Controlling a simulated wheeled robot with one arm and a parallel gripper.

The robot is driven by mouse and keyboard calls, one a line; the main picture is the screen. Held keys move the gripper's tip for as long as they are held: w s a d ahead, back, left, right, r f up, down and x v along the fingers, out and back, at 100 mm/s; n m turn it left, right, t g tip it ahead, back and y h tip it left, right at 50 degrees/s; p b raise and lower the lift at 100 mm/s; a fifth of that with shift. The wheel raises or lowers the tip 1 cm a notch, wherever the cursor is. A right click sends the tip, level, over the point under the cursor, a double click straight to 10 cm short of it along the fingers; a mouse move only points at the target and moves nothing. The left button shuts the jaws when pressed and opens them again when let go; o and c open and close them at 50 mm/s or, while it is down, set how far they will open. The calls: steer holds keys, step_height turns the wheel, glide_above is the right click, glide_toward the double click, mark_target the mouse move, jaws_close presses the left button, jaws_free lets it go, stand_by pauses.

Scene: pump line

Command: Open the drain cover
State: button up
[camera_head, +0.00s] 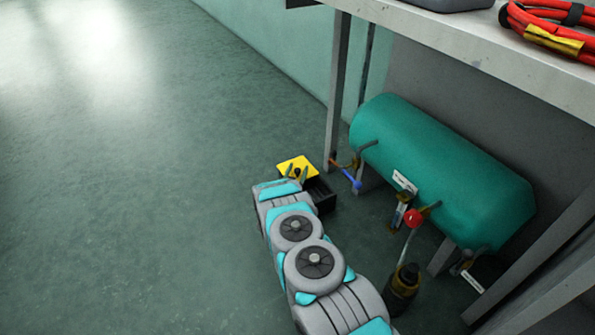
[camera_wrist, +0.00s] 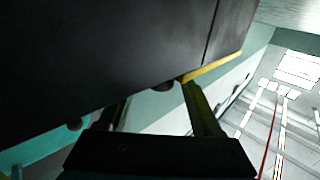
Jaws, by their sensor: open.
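The yellow drain cover (camera_head: 288,165) is at the black drain box (camera_head: 323,195) on the floor, left of the teal tank. A small dark knob shows on the cover, and also in the wrist view (camera_wrist: 163,86). My gripper (camera_head: 298,173) is open at the cover, with its fingers on either side of the knob. I cannot tell whether they touch it. In the wrist view my gripper (camera_wrist: 160,93) points at a large dark surface with a yellow edge (camera_wrist: 212,67). My arm hides part of the box, and I cannot tell how far the cover is raised.
The teal tank (camera_head: 440,170) stands close on the right, with a blue-handled valve (camera_head: 347,177) and a red knob (camera_head: 414,217). A dark bottle-shaped item (camera_head: 403,285) stands below it. A grey bench (camera_head: 470,45) overhangs the tank. The floor on the left is clear.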

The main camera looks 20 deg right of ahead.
steer(key=shift+s, duration=0.1)
steer(key=v, duration=0.7)
steer(key=shift+s+a+p, duration=0.2)
steer(key=shift+s+p, duration=0.05)
steer(key=shift+p, duration=0.05)
